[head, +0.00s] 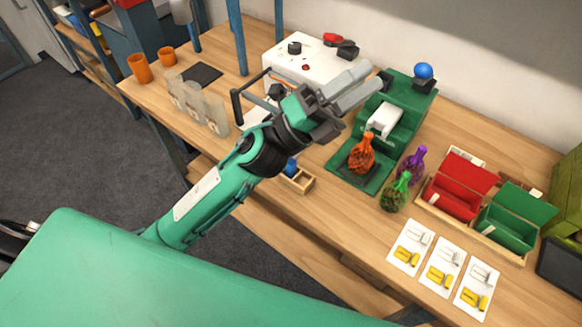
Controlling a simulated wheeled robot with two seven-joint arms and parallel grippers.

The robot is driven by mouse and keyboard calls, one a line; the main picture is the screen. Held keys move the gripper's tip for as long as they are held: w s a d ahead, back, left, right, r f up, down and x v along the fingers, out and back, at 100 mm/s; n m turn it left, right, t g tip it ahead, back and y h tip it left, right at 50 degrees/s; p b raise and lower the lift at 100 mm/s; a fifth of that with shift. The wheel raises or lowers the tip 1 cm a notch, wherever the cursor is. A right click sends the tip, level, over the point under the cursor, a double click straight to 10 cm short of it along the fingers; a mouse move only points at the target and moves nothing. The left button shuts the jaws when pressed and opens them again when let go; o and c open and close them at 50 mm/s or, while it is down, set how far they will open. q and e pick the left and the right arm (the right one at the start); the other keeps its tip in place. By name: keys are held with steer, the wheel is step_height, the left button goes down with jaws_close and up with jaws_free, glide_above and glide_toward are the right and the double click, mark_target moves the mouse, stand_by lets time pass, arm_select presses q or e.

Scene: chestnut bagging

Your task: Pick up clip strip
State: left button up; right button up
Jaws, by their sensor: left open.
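My left gripper (356,92) is open and empty, raised above the table between the white machine (285,65) and the green machine (408,97). I cannot tell for sure which thing is the clip strip. Small pale pieces show at the front of the open red box (476,171) and the open green box (531,203) on the right. A white block (384,119) sits on the green machine. Three white cards with yellow and pale items, such as the middle card (443,266), lie at the front right. My right gripper is not in view.
An orange net bag (361,153) stands on the green machine's base. A purple bag (413,164) and a green bag (396,192) stand beside it. A small wooden tray (303,181) sits at the table's front edge. Orange cups (140,68) stand far left.

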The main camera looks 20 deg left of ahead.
arm_select(q)
steer(key=s+d+m+g+h, duration=0.1)
steer(key=s+d+m+g, duration=0.35)
steer(key=m+g, duration=0.75)
steer(key=m+g+y, duration=0.1)
steer(key=m+y, duration=1.2)
steer(key=y, duration=1)
glide_above(291, 169)
steer(key=f, duration=2.2)
steer(key=shift+w+a+f, duration=0.35)
steer(key=shift+f+p, duration=0.3)
steer(key=shift+f, duration=0.15)
steer(key=shift+w+d+f+p, duration=0.15)
steer(key=shift+f+p, duration=0.15)
steer(key=shift+f, duration=0.85)
steer(key=shift+w+f+p, duration=0.1)
steer(key=shift+f+p, duration=0.15)
steer(key=shift+f, duration=0.9)
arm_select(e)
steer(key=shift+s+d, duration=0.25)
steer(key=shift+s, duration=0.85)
